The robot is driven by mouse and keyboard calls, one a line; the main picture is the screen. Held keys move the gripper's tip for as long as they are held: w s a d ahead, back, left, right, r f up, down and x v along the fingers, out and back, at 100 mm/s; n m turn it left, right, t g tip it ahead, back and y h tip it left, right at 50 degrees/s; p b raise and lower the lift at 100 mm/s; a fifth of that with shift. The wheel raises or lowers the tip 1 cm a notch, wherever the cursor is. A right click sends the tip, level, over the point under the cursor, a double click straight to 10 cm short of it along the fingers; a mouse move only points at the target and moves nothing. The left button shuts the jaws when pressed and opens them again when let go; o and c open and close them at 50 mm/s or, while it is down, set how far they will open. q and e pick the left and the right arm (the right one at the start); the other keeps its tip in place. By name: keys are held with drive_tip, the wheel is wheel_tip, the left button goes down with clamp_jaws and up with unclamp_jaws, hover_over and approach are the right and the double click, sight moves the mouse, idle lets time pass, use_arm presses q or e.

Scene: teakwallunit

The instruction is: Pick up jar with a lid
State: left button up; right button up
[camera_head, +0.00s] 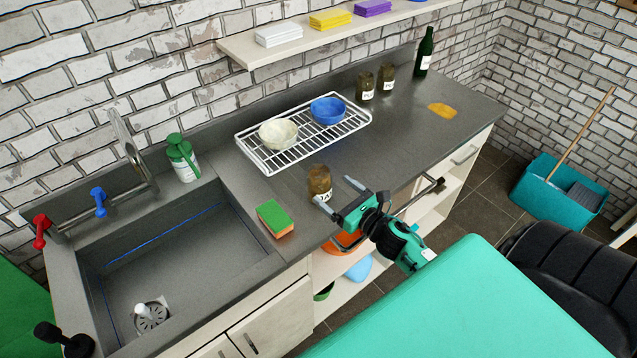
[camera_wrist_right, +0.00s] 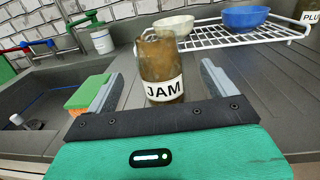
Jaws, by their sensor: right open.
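A brown-filled glass jar (camera_head: 320,183) stands upright on the grey counter, right of the sponge. In the right wrist view the jar (camera_wrist_right: 160,70) shows a white label reading JAM; its clear top is hard to make out. My right gripper (camera_head: 334,190) is open at the jar's front side, low over the counter. In the wrist view its two fingers stand left and right of the jar, apart from it, with nothing gripped. Two similar labelled jars, one (camera_head: 365,86) and another (camera_head: 388,78), stand at the back by the wall. My left gripper is not in view.
A wire rack (camera_head: 262,161) with a white bowl (camera_head: 278,133) and a blue bowl (camera_head: 328,111) stands behind the jar. A green-and-orange sponge (camera_head: 275,218) lies beside the sink (camera_head: 150,265). A dark bottle (camera_head: 425,52) stands far right.

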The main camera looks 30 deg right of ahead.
sight(313, 175)
drive_tip(key=w, duration=0.2)
drive_tip(key=shift+w+a+p, duration=0.2)
drive_tip(key=shift+w+p, duration=0.1)
drive_tip(key=shift+w, duration=0.35)
drive_tip(key=shift+w+r, duration=0.1)
drive_tip(key=shift+w, duration=0.05)
drive_tip(key=w+p, duration=0.1)
drive_tip(key=w, duration=0.1)
drive_tip(key=w+a+p, duration=0.1)
drive_tip(key=w+p, duration=0.1)
drive_tip(key=shift+w, duration=0.4)
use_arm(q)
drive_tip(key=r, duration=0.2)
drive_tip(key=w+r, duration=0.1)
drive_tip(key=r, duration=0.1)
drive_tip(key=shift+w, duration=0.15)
use_arm(e)
drive_tip(key=c, duration=1.2)
